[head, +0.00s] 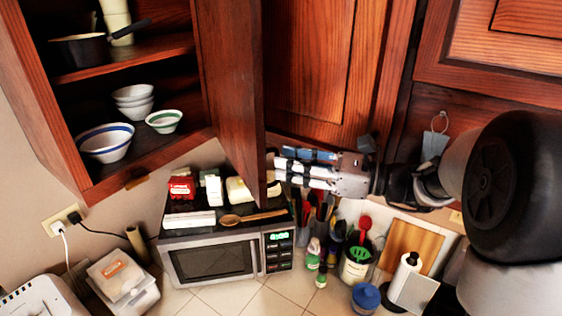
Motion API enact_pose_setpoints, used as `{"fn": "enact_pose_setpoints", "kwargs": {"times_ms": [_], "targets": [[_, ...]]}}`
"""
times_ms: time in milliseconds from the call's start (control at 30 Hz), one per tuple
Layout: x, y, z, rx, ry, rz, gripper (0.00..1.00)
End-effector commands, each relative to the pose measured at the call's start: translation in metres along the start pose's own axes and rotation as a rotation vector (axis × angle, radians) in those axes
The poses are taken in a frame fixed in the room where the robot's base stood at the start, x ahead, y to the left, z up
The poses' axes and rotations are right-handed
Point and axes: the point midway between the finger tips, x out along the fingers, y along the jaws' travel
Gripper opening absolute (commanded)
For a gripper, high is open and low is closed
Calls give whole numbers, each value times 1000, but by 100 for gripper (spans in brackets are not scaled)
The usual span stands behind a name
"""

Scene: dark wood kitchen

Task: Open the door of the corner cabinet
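The corner cabinet (170,50) at upper left stands open, with its shelves showing. Its dark red wood door (234,85) is swung out to the right of the opening, and its lower corner hangs above the microwave. My gripper (276,167) comes in from the right, with its fingers pointing left at the lower part of the door's outer edge. The fingertips are at or very near that edge; I cannot tell whether they touch it. The fingers overlap in this view, so their opening is unclear.
Bowls (105,143) and a dark pan (78,50) sit on the shelves. A microwave (215,262) with packages and a wooden spoon (252,217) on top stands below the door. Utensils, bottles and a blue-lidded jar (365,298) crowd the counter. Another closed cabinet door (310,60) is behind.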

Motion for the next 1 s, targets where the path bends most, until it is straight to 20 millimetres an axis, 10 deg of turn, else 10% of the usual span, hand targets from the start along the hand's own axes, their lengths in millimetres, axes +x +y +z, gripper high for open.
{"fn": "enact_pose_setpoints", "kwargs": {"times_ms": [400, 1000], "targets": [[-81, -1, -1, 1, 1, -4, 29], [-92, 0, 0, 1, 1, 0, 17]]}}
